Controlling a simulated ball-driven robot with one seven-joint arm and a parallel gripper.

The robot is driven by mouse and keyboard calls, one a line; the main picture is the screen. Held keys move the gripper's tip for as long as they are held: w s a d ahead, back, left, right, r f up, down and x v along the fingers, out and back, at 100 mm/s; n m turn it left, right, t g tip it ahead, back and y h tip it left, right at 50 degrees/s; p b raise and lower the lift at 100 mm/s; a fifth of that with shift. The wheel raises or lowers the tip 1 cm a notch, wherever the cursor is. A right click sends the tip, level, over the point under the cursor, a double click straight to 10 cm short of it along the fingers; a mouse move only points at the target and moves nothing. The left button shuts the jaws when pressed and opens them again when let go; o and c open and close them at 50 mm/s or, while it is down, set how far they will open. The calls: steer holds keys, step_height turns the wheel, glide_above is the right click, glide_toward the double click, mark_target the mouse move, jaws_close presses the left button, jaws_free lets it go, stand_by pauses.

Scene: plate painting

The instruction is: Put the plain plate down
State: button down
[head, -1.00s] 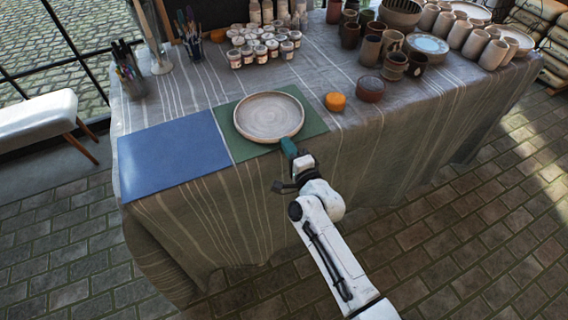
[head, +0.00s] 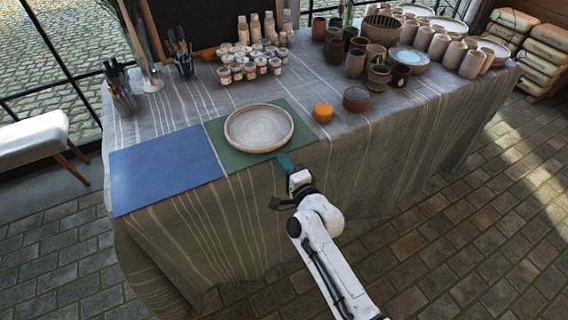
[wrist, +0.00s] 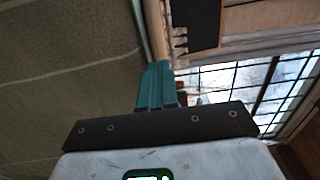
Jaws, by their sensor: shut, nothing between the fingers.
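The plain plate (head: 259,127), round and pale grey-beige with a raised rim, lies flat on the green mat (head: 222,156) at the table's front edge. My gripper (head: 284,160) is just in front of the plate, at the mat's front edge. Its teal fingers point toward the plate and appear slightly apart from its rim. In the wrist view the teal fingers (wrist: 155,85) are together with nothing between them. I cannot make out the plate in the wrist view.
A blue mat (head: 165,168) lies left of the green one and is bare. An orange sponge-like piece (head: 322,112) and a dark red bowl (head: 356,99) stand right of the plate. Paint jars (head: 238,70) and several cups (head: 438,46) stand farther back.

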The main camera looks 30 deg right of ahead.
steer(key=s+p, duration=0.2)
steer(key=s, duration=0.8)
steer(key=shift+s, duration=0.35)
steer(key=s+a+f+n+g+y+p, duration=0.15)
steer(key=s+f+n+g, duration=0.25)
steer(key=s+n+g, duration=0.65)
steer(key=s+d+r+n+g, duration=0.1)
steer(key=s+n+g, duration=0.2)
steer(key=s, duration=0.6)
steer(key=s+d+r+n+g+h, duration=0.1)
steer(key=s+d+n+g, duration=0.1)
steer(key=s, duration=0.7)
steer(key=shift+d+r+n+g+p, duration=0.25)
steer(key=shift+d+n+g+p, duration=0.15)
steer(key=shift+n, duration=0.55)
steer(key=shift+a+h, duration=0.1)
steer(key=shift+h, duration=0.15)
